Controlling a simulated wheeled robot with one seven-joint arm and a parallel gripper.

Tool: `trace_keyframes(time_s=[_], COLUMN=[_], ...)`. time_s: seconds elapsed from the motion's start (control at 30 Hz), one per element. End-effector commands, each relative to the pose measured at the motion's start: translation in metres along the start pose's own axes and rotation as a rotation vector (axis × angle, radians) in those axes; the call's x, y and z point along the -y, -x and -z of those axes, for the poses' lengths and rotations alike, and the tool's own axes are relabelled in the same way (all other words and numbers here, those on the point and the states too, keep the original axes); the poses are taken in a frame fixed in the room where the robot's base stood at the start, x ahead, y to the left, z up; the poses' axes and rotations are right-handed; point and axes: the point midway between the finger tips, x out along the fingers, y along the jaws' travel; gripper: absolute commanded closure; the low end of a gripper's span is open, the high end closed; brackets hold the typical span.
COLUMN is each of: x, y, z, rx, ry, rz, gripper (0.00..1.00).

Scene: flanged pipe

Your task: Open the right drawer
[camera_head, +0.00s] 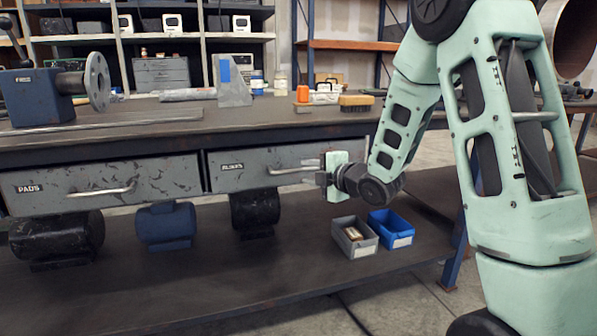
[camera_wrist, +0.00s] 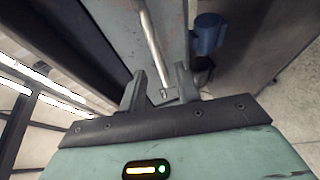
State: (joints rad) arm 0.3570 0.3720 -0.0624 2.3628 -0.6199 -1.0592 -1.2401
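The right drawer (camera_head: 245,178) is a scuffed grey metal front with a dark label, set under the workbench top. It looks closed. Its silver bar handle (camera_head: 290,170) runs along the front, and my gripper (camera_head: 323,177) is at the handle's right end. In the wrist view the handle (camera_wrist: 151,45) runs from the top down to the space between the two dark fingers of my gripper (camera_wrist: 160,88). The fingers are apart and do not appear clamped on the bar. Whether one finger touches it I cannot tell. My gripper hides the drawer's right part in the head view.
The left drawer (camera_head: 75,185) has its own handle (camera_head: 100,190). Below are motors, including a blue one (camera_head: 165,226), and a grey bin (camera_head: 354,238) and a blue bin (camera_head: 391,228) on the lower shelf. The bench top (camera_head: 250,122) holds tools above.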

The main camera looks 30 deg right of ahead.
Motion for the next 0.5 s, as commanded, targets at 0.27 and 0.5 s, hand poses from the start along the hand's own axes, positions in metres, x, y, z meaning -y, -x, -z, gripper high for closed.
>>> trace_keyframes(time_s=[0.27,0.5], x=[0.001,0.0], y=[-0.042,-0.051], z=[-0.001,-0.001], rx=[0.001,0.001], ry=[0.0,-0.001], rz=[0.0,0.001], gripper=[0.68,0.68])
